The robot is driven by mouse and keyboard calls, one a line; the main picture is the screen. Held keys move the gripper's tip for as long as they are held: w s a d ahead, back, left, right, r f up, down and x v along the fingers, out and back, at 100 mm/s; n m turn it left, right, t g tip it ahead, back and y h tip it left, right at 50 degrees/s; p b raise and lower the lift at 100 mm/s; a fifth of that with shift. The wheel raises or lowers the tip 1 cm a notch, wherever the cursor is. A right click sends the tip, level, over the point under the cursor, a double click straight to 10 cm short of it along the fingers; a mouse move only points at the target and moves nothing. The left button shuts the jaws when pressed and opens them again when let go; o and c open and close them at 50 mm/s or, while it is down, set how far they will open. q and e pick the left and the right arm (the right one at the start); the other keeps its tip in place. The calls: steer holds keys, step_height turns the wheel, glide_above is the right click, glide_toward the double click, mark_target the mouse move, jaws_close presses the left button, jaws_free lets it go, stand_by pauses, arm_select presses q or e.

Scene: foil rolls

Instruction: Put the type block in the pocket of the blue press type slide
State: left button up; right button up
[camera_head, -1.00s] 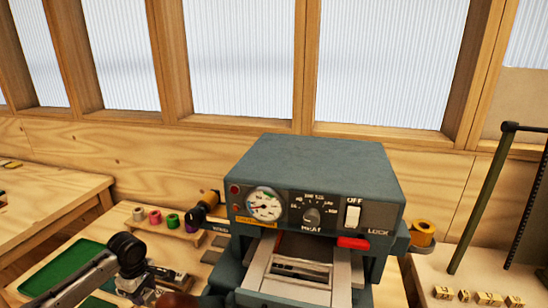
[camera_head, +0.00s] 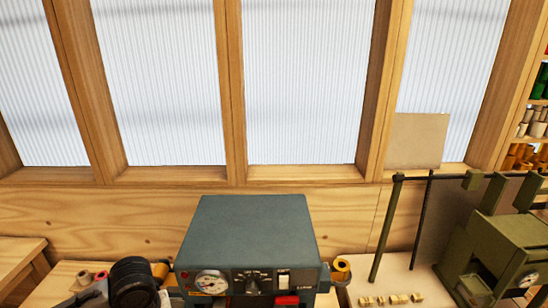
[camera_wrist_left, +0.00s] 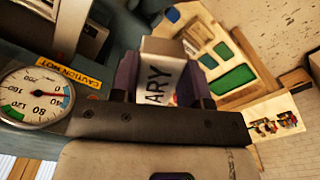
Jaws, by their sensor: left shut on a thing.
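The type block (camera_wrist_left: 163,72), pale with dark letters reading "ARY", is between the fingers of my left gripper (camera_wrist_left: 160,82) in the left wrist view. The gripper is shut on it. The blue press (camera_head: 250,235) stands at the bottom middle of the head view, and its gauge (camera_wrist_left: 35,95) is close at the left in the wrist view. A pale frame (camera_wrist_left: 93,38), apparently part of the press's slide, shows at upper left there. The pocket cannot be made out, and the head view cuts off the slide. My right gripper is not in view.
A green press (camera_head: 495,250) stands at right in the head view, with several small type blocks (camera_head: 390,299) on the bench before it. A yellow foil roll (camera_head: 341,267) is right of the blue press. Green trays (camera_wrist_left: 232,78) lie beyond my left gripper.

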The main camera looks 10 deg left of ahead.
arm_select(q)
steer(key=s+d+r+m+p, duration=0.3)
steer(key=r+p, duration=0.3)
steer(key=r, duration=0.3)
steer(key=s+d+r+m+p, duration=0.4)
steer(key=s+d+r+p, duration=0.1)
steer(key=r, duration=0.4)
steer(key=shift+s+d+r+p, duration=0.15)
steer(key=shift+s+d+p, duration=0.3)
steer(key=shift+p, duration=0.75)
steer(key=shift+w, duration=0.1)
